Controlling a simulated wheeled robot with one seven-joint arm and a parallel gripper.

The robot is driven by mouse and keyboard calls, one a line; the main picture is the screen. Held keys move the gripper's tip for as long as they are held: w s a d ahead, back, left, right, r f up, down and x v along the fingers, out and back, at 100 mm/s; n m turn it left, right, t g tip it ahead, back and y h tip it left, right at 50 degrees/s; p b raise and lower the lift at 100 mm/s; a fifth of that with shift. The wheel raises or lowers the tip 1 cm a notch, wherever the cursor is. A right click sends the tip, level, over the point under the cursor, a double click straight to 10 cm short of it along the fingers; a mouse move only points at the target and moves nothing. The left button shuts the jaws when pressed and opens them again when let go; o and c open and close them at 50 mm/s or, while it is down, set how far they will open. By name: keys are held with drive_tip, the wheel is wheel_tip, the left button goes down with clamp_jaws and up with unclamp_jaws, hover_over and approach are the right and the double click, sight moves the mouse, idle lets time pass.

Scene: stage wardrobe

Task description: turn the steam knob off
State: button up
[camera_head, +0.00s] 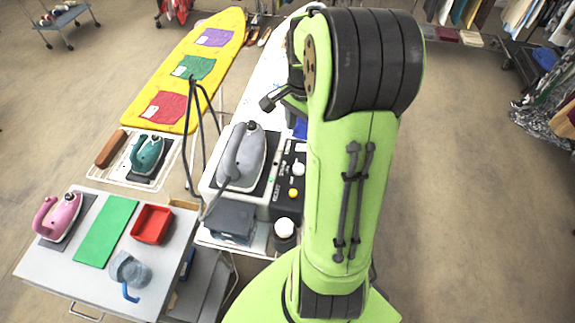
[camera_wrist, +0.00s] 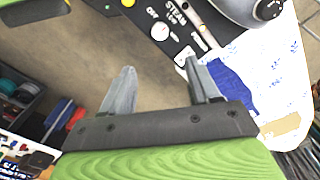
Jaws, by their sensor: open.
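The black control panel (camera_wrist: 183,42) crosses the top of the wrist view, with white "STEAM" lettering. A round white knob (camera_wrist: 160,31) sits beside that lettering; it appears to be the steam knob. In the head view, the panel (camera_head: 275,210) lies beside the large grey iron, with a white knob (camera_head: 298,169) and a yellow knob (camera_head: 293,193). My arm hides part of this area.
The large grey iron (camera_head: 243,156) stands left of the panel. A table (camera_head: 110,290) holds a pink iron (camera_head: 60,215), a red tray (camera_head: 152,239) and a green mat (camera_head: 106,231). A yellow ironing board (camera_head: 212,30) stands behind. Floor at right is clear; clothes racks edge it.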

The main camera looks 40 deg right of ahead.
sight(298, 166)
wheel_tip(298, 166, down, 15)
drive_tip(key=shift+r+b, duration=0.1)
drive_tip(key=shift+b, duration=0.4)
drive_tip(key=c, duration=1)
drive_tip(key=shift+c, duration=0.2)
drive_tip(key=shift+n, duration=0.4)
drive_tip(key=n+b, duration=0.1)
drive_tip(key=n, duration=0.2)
drive_tip(key=shift+w, duration=0.1)
drive_tip(key=n+b, duration=0.1)
drive_tip(key=n, duration=0.2)
drive_tip(key=shift+n, duration=0.3)
drive_tip(key=n+b, duration=0.2)
drive_tip(key=n, duration=0.4)
drive_tip(key=shift+w+n, duration=0.1)
drive_tip(key=shift+n, duration=0.2)
